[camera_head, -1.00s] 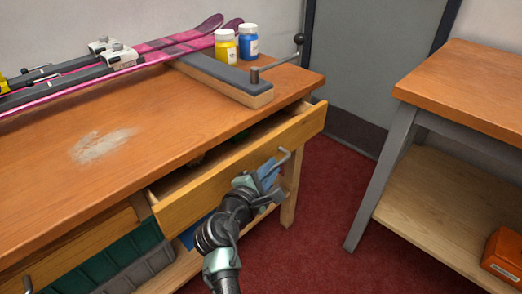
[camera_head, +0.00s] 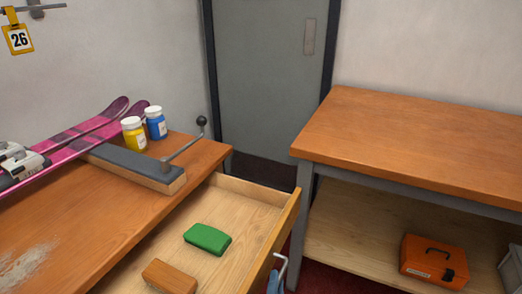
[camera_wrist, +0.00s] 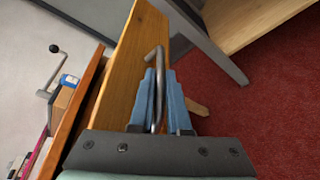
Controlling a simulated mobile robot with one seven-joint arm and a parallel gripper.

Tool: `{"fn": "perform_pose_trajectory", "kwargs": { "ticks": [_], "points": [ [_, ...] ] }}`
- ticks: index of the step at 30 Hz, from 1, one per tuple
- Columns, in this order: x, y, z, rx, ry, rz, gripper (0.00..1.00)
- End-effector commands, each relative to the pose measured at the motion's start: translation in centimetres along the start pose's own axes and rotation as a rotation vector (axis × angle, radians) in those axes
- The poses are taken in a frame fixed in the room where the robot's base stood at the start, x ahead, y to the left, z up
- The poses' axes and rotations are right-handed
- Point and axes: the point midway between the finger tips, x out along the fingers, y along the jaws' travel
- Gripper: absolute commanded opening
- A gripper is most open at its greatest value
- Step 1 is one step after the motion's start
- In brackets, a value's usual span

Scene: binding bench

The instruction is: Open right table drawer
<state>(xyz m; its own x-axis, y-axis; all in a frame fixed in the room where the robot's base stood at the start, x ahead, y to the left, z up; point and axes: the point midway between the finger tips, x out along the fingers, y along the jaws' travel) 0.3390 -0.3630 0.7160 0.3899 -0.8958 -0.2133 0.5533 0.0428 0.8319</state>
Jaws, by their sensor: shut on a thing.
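The right table drawer (camera_head: 165,243) is pulled well out from the workbench in the head view, its inside in plain sight. Its wooden front (camera_wrist: 132,70) crosses the wrist view. A bent metal handle (camera_wrist: 155,58) stands off that front; part of it also shows at the bottom of the head view (camera_head: 281,268). My gripper (camera_wrist: 161,92) is shut on the handle, with blue fingers on both sides of it. In the head view only a bit of a blue finger shows at the lower edge.
A green block (camera_head: 208,238) and a brown wooden block (camera_head: 170,278) lie in the drawer. Skis (camera_head: 75,150), a yellow jar (camera_head: 134,134) and a blue jar (camera_head: 156,123) are on the bench. A second table (camera_head: 420,150) with an orange box (camera_head: 434,262) on its shelf stands right.

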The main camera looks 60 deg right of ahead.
Motion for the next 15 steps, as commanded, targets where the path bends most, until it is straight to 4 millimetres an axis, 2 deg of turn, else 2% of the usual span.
{"fn": "perform_pose_trajectory", "kwargs": {
  "ticks": [14,15],
  "points": [
    [-0.2,-0.41,0.5,-0.001,0.0,0.0,0.0],
    [-0.2,-0.41,0.49,-0.001,0.0,0.0,0.17]
  ]
}}
